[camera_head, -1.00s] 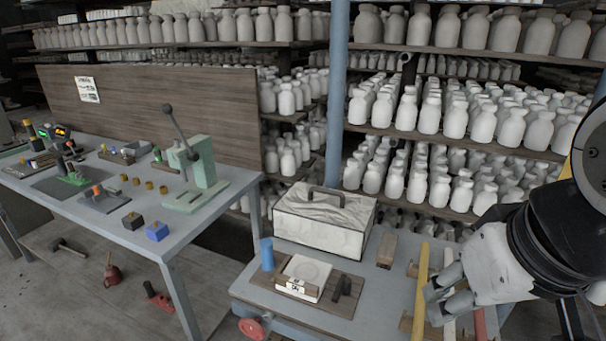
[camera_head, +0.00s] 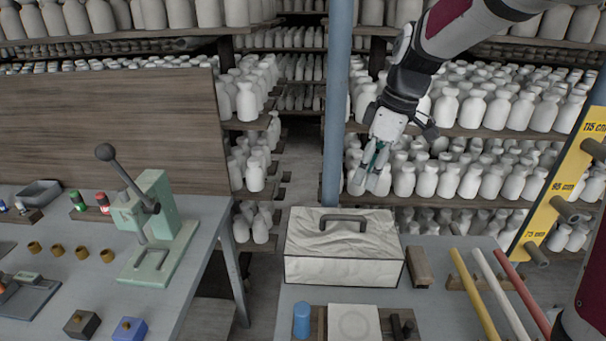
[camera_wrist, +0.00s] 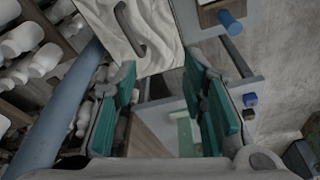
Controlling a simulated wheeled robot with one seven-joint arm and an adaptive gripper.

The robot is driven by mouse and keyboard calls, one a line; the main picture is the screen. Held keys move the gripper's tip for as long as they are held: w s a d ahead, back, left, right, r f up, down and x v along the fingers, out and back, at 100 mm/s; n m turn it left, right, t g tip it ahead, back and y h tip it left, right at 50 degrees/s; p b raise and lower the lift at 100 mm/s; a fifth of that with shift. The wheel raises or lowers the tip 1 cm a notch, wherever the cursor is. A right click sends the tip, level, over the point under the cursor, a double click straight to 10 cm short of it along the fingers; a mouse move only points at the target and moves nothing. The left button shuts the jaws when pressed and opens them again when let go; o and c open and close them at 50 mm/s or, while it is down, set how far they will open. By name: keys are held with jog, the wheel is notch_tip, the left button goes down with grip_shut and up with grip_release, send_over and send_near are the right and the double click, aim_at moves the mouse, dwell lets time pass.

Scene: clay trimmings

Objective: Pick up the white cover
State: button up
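The white cover (camera_head: 310,240) is a box-shaped piece with a rippled top, dark edges and a dark grey handle (camera_head: 343,218). It sits at the back of the near grey table. In the wrist view its rippled top (camera_wrist: 105,22) and handle (camera_wrist: 128,32) show at the top, beyond the fingertips. My gripper (camera_head: 366,180) is above and apart from the cover, in front of the bottle shelves. In the wrist view my gripper (camera_wrist: 160,82) has its two green-padded fingers spread with nothing between them.
A blue post (camera_head: 337,110) stands just behind the cover. A blue cylinder (camera_head: 301,320) and a white square block (camera_head: 354,322) are in front of it. A brown block (camera_head: 419,267) and coloured rods (camera_head: 474,290) lie to its right. A green lever press (camera_head: 160,220) stands left.

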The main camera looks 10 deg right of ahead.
jog(key=w+d+f+n+y, duration=0.2)
jog(key=w+d+f+n, duration=0.15)
jog(key=w+f, duration=0.4)
jog(key=p, duration=0.2)
send_over(343, 220)
jog(key=w+d, duration=0.1)
jog(key=d, duration=0.1)
jog(key=shift+n+g, duration=0.3)
jog(key=shift+n, duration=0.15)
notch_tip(343, 220, down, 8)
jog(key=shift+w+r, duration=0.1)
jog(key=x, duration=0.2)
jog(key=s+p+x, duration=0.1)
jog(key=x, duration=0.1)
jog(key=shift+f, duration=0.4)
jog(key=shift+w+a+f, duration=0.1)
jog(key=shift+w+f, duration=0.05)
jog(key=shift+f, duration=0.3)
grip_shut()
